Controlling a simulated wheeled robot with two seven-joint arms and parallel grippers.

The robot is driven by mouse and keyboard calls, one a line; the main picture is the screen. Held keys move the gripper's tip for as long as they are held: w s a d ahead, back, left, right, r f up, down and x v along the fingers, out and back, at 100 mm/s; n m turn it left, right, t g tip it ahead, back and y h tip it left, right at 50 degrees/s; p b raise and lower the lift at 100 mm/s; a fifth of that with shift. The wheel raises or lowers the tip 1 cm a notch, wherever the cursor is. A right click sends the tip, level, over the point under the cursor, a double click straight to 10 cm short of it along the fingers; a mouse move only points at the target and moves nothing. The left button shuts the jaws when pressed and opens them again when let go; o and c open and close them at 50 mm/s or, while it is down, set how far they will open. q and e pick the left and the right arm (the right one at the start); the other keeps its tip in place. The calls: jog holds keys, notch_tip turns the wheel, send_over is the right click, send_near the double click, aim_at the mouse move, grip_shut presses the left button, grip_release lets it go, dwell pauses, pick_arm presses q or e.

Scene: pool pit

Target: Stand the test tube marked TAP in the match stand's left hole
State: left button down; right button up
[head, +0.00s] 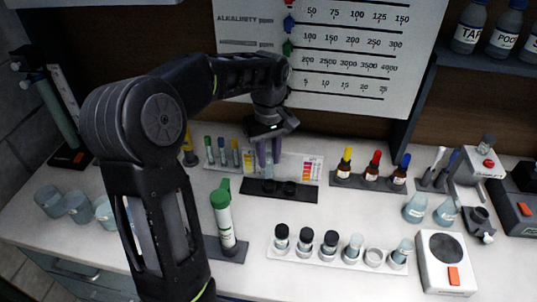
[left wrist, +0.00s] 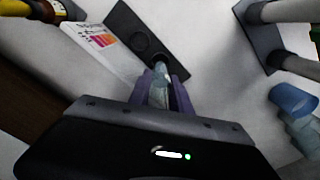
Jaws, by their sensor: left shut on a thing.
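The match stand (head: 250,191) is a black base with a white card carrying coloured squares behind two dark round holes. It also shows in the left wrist view (left wrist: 121,18). My left gripper (head: 268,152) points down over the stand's left hole, shut on a pale, clear test tube (left wrist: 160,88). In the head view the tube's lower part (head: 268,172) shows below the fingers, roughly upright and in line with the left hole. I cannot tell whether its bottom is inside the hole. The right hole (head: 290,188) looks empty. No TAP marking is readable on the tube. My right gripper is out of view.
A green-capped white tube (head: 223,215) stands close left of the match stand. Dropper bottles (head: 372,167) stand in a rack to the right. A white rack (head: 325,258) of black-capped vials and cups lies in front. Bare counter separates them.

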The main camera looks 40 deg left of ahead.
aim_at(269, 169)
pick_arm(q)
jog(key=shift+f+b, duration=0.65)
jog(key=shift+f, duration=0.5)
jog(key=shift+f, duration=0.1)
jog(key=shift+f+b, duration=0.7)
jog(key=shift+f, duration=0.2)
jog(key=shift+f, duration=0.25)
jog(key=c, duration=1.1)
grip_release()
jog(key=shift+s, duration=0.1)
jog(key=shift+r, duration=0.1)
